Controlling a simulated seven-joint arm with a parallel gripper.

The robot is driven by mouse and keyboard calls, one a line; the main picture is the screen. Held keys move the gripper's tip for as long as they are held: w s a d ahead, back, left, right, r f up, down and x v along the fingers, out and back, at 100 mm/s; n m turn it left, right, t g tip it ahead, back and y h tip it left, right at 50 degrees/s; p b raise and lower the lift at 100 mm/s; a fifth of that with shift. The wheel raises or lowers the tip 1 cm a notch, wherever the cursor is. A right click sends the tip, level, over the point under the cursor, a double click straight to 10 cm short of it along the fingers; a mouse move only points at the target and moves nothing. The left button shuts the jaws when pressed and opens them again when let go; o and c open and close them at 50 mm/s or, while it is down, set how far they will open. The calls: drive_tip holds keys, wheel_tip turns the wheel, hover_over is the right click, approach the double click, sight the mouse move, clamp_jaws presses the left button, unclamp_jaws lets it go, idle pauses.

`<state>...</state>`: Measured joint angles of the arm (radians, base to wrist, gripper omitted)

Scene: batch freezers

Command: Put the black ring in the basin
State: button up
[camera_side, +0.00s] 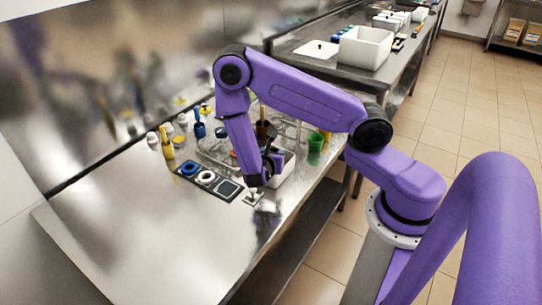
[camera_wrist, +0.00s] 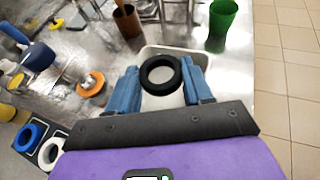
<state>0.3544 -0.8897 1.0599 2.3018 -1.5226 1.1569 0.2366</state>
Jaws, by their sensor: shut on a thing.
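The black ring (camera_wrist: 144,77) is held between the two blue fingers of my gripper (camera_wrist: 161,82) in the wrist view. The white basin (camera_wrist: 190,50) shows behind and below the ring, with its pale inside visible through the ring's hole. In the side view, my gripper (camera_side: 272,165) is low over the steel counter, beside the white basin (camera_side: 286,168) and partly in front of it. The ring is hard to make out there. The exact height of the ring above the basin cannot be told.
A dark tray holds a blue ring (camera_side: 188,168) and a white ring (camera_side: 206,177). A green cup (camera_side: 316,142), a brown cup (camera_wrist: 127,20) and an orange disc (camera_wrist: 91,83) stand near the basin. A yellow bottle (camera_side: 168,147) is farther left. The counter's left part is clear.

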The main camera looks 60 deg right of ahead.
drive_tip(key=shift+f, duration=0.3)
drive_tip(key=shift+f, duration=0.35)
drive_tip(key=shift+f, duration=0.25)
drive_tip(key=o, duration=1)
